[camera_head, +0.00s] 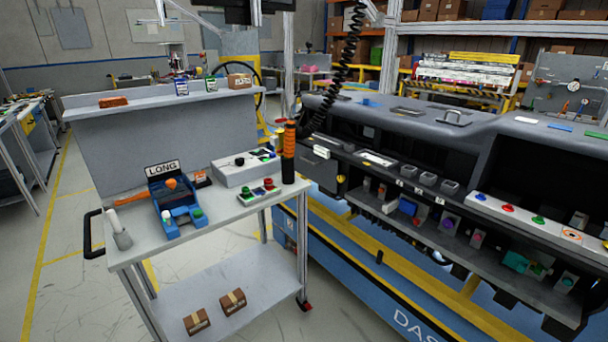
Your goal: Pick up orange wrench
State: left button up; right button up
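A long, flat orange thing (130,193), which looks like the orange wrench, lies on the top of the grey cart (150,250). It is just left of a blue fixture (177,208), beside the LONG sign (162,168). It is small in the picture, and its exact shape is hard to tell. A black and orange upright tool (289,150) stands at the cart's right end, below a black coiled cord. Neither of my grippers is in the head view.
A white cylinder in a grey holder (121,238) stands at the cart's front left. A grey box (245,168) and a tray with green and red knobs (258,192) are to the right. The dashboard module (450,140) stands right of the cart. Two cartons (232,301) lie on the lower shelf.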

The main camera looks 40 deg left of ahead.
aim_at(108, 204)
jog(key=u, duration=2.55)
